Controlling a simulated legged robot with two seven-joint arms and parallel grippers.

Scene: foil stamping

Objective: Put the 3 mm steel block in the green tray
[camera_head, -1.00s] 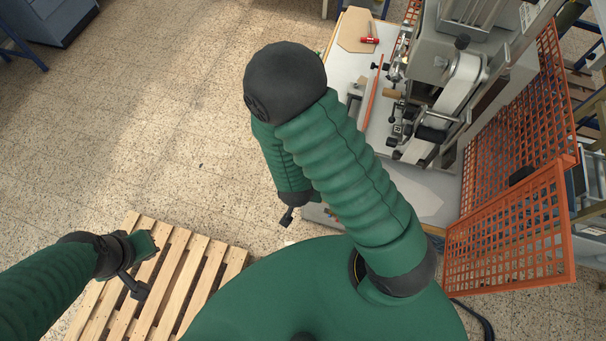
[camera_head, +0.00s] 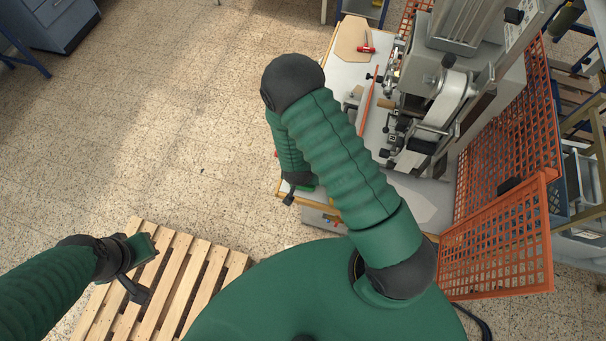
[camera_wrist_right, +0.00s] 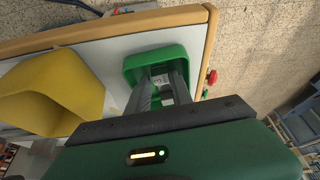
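The green tray (camera_wrist_right: 155,59) lies near the wooden-edged corner of the table in the right wrist view. A sliver of it shows beneath my right arm in the head view (camera_head: 306,188). My right gripper (camera_wrist_right: 166,76) is over the tray, its two fingers pointing into the tray's outline. A small pale steel block (camera_wrist_right: 158,80) marked with a 3 is between the fingers, which appear closed on its sides. How high it is above the tray floor is unclear. My left gripper (camera_head: 137,290) hangs above the pallet, away from the table; its finger opening is not clear.
A yellow bin (camera_wrist_right: 50,92) stands beside the tray. The stamping machine (camera_head: 440,100) and orange mesh guards (camera_head: 500,240) stand at the right. A red-handled tool (camera_head: 366,48) lies at the table's far end. A wooden pallet (camera_head: 190,270) is on the floor.

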